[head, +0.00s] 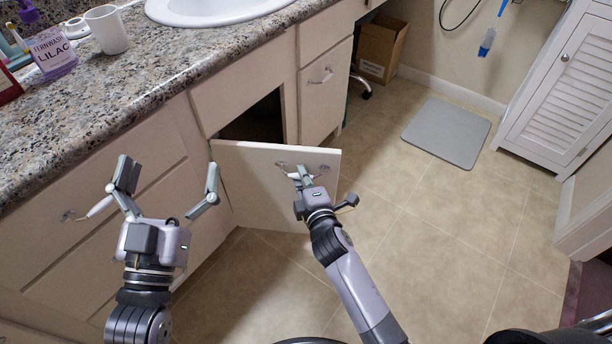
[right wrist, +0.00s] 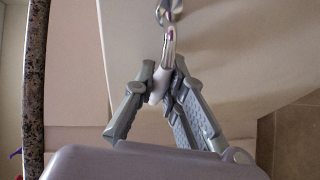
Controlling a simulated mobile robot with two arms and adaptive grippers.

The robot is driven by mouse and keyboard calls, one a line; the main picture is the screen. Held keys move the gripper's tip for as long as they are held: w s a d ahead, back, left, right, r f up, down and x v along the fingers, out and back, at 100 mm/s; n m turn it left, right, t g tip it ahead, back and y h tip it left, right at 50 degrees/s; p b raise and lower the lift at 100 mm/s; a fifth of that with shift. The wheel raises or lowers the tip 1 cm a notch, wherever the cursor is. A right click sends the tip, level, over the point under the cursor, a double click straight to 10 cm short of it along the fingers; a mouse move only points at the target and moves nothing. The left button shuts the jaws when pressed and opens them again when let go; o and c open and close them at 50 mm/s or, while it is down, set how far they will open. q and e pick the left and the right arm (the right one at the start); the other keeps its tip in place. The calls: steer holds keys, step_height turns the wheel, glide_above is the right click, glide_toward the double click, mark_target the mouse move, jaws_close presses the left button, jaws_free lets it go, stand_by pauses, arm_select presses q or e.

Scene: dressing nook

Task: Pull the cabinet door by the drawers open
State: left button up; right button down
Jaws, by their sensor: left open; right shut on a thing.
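The white cabinet door (head: 265,200) below the sink stands swung partly open, angled out from the cabinet. The dark cabinet opening (head: 255,122) shows behind it. My right gripper (head: 300,178) is shut on the door's metal handle (right wrist: 168,50) near the door's free edge. In the right wrist view the fingers (right wrist: 160,90) close around the handle's end, with the door panel (right wrist: 235,45) behind. My left gripper (head: 166,180) is open and empty, in front of the drawers (head: 85,245) at the left, apart from the door.
The granite counter (head: 150,75) runs above the cabinets, holding a white cup (head: 107,30), a lilac box (head: 53,53) and the sink (head: 215,8). A grey mat (head: 447,132) lies on the tiles. A cardboard box (head: 382,48) and white louvered cabinet (head: 565,85) stand further back. Floor right of the door is clear.

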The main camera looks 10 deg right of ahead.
steer(key=shift+s+a, duration=0.1)
steer(key=shift+s, duration=0.05)
stand_by(0.3)
steer(key=c, duration=1.9)
jaws_free()
steer(key=shift+s, duration=0.15)
steer(key=s+d+r, duration=0.1)
steer(key=s+r, duration=0.1)
steer(key=s, duration=0.9)
steer(key=shift+s, duration=0.25)
steer(key=shift+r, duration=0.1)
steer(key=shift+c, duration=0.2)
